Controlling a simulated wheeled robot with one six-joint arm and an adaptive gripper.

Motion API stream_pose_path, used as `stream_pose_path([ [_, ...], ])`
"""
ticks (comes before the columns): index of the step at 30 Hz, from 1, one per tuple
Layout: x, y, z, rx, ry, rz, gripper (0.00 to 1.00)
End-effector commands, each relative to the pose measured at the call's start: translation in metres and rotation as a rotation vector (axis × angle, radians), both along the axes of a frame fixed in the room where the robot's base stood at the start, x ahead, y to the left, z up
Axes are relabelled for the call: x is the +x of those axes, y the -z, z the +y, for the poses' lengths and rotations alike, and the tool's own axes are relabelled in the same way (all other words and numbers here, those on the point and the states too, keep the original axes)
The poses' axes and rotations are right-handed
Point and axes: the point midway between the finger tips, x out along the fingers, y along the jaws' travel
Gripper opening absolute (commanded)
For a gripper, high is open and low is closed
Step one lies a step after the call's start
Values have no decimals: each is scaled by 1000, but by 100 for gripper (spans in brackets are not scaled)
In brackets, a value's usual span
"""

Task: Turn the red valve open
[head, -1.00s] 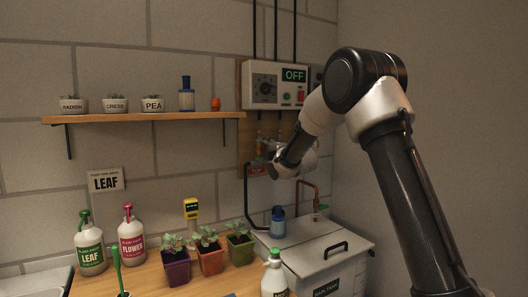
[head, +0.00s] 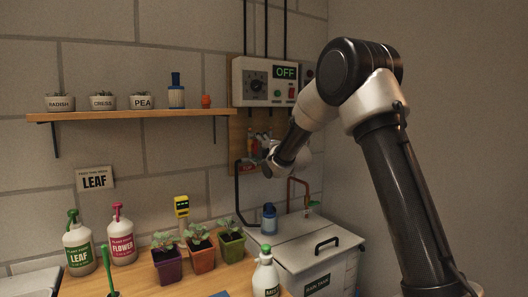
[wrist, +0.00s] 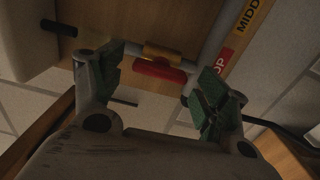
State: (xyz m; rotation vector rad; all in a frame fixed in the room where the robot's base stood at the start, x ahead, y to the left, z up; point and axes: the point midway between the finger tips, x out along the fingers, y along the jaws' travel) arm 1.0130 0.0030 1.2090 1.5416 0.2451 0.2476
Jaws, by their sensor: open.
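The red valve handle (wrist: 160,69) shows in the wrist view as a short bar beside a brass valve body (wrist: 163,51) on a grey pipe. My gripper (wrist: 162,84) is open, with one green-padded finger on each side of the red handle in the picture. The right fingertip looks close to the handle's right end; I cannot tell whether it touches. In the head view my gripper (head: 270,160) is at the wooden valve board (head: 237,131) under the control box, and it partly hides the valves there.
The control box (head: 265,82) above reads OFF. Below stand a lidded tank (head: 318,262) with a blue bottle (head: 269,219) and a copper pipe (head: 291,190). A shelf (head: 140,116) with pots is at left. Seedling pots (head: 201,258) and bottles stand on the bench.

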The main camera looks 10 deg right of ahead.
Motion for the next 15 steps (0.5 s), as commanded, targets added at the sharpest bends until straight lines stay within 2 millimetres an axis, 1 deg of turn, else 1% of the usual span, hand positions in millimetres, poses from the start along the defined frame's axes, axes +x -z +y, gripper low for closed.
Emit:
stream_pose_path([
  [3, -25, 0, -8, 0, 1, 1, 75],
  [9, -67, 0, -23, 0, 2, 1, 75],
  [12, -83, 0, -27, 0, 1, 0, 75],
  [15, -92, 0, -30, 0, 0, 1, 75],
])
